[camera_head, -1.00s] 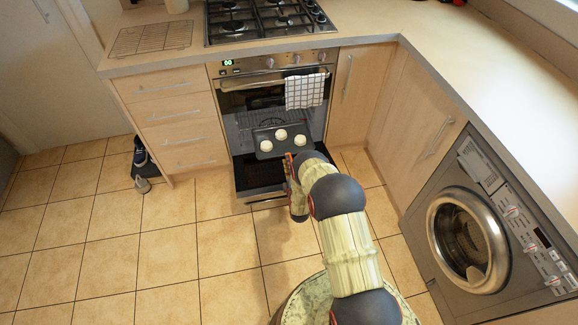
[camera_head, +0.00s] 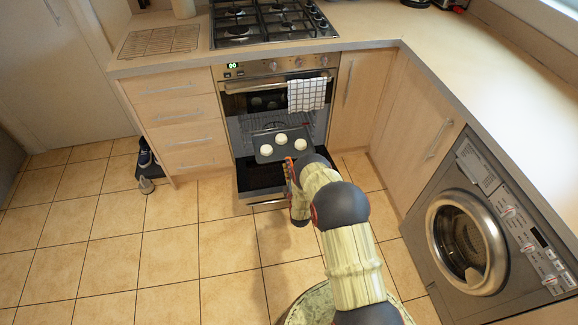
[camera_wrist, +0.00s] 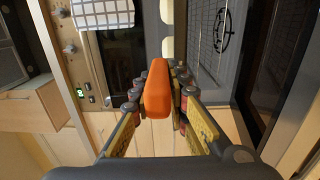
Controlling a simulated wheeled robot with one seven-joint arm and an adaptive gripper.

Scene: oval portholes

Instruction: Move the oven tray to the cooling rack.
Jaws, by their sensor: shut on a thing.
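The dark oven tray (camera_head: 270,158) with three white rounds on it sits level at the oven front, above the lowered oven door (camera_head: 262,177). My gripper (camera_head: 290,167) is at the tray's near edge. In the wrist view, my gripper (camera_wrist: 157,85) is shut on an orange grip (camera_wrist: 157,92), which lies between both fingers at the tray's edge. Two white rounds (camera_wrist: 167,47) show partly behind it. The wire cooling rack (camera_head: 160,41) lies empty on the counter, left of the hob. My arm hides part of the tray's near right side.
A checked towel (camera_head: 307,94) hangs on the oven handle. The hob (camera_head: 265,25) is right beside the rack. Shoes (camera_head: 146,165) stand on the floor by the drawers. A washing machine (camera_head: 490,220) is at right.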

